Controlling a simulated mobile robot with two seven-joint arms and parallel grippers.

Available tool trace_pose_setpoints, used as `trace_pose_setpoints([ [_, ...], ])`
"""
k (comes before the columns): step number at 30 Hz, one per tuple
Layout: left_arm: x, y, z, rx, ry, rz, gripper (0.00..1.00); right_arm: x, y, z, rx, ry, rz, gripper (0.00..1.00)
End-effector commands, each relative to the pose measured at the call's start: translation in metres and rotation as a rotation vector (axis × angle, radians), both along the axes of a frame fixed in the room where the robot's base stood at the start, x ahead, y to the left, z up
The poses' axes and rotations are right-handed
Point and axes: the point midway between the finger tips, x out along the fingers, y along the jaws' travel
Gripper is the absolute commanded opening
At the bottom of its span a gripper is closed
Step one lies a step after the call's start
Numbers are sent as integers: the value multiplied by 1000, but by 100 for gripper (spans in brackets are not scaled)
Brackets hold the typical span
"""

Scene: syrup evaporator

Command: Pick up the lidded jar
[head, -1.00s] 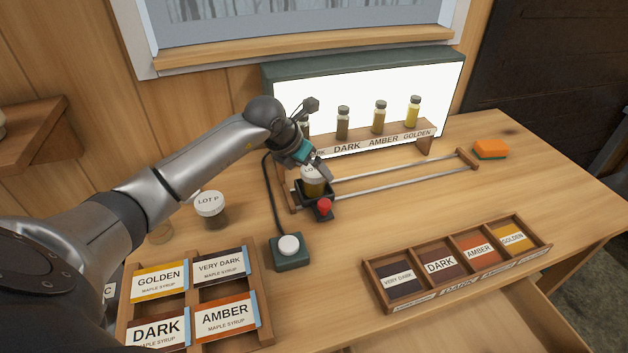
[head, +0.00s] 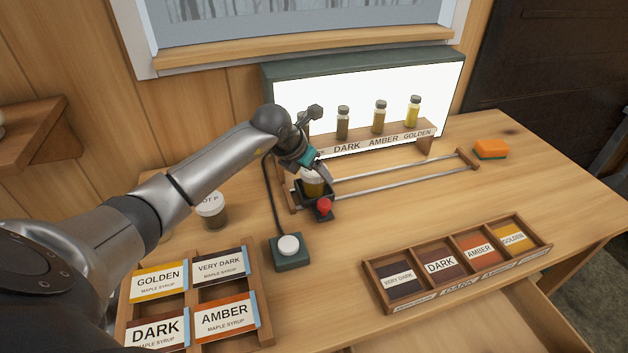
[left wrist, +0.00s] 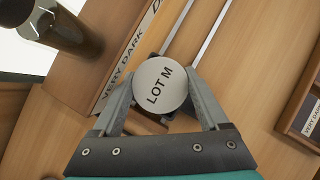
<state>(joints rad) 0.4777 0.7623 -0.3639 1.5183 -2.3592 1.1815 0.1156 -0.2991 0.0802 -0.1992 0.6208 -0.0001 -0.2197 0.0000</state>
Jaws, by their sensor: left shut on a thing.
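The lidded jar (head: 313,184) holds amber-brown syrup and stands in the small black carriage (head: 318,207) at the left end of the rails. Its white lid reads LOT M in the left wrist view (left wrist: 160,86). My left gripper (head: 318,172) is shut on this jar, with one finger on each side of the lid (left wrist: 162,95). The jar's lower part is hidden by the carriage walls. Another lidded jar, marked LOT P (head: 210,210), stands on the table to the left, partly behind my arm. My right gripper is not in view.
A lit panel (head: 400,90) with a shelf of sample bottles (head: 380,117) stands behind the rails (head: 405,177). A red knob (head: 324,206) fronts the carriage. A button box (head: 289,252), label tray (head: 268,300), four-slot rack (head: 375,290) and orange sponge (head: 490,148) surround it.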

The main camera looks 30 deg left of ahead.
Motion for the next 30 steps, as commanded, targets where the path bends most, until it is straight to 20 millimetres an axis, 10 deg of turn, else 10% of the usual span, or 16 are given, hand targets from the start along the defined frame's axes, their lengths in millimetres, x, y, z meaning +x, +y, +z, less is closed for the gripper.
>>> trace_pose_setpoints([
  [10, 0, 0, 1, 0, -2, 0, 8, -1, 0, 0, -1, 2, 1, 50],
  [22, 1, 0, 11, 0, -5, -1, 8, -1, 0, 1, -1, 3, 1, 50],
  [30, 2, 1, 57, 2, -8, -1, 8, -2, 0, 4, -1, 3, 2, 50],
])
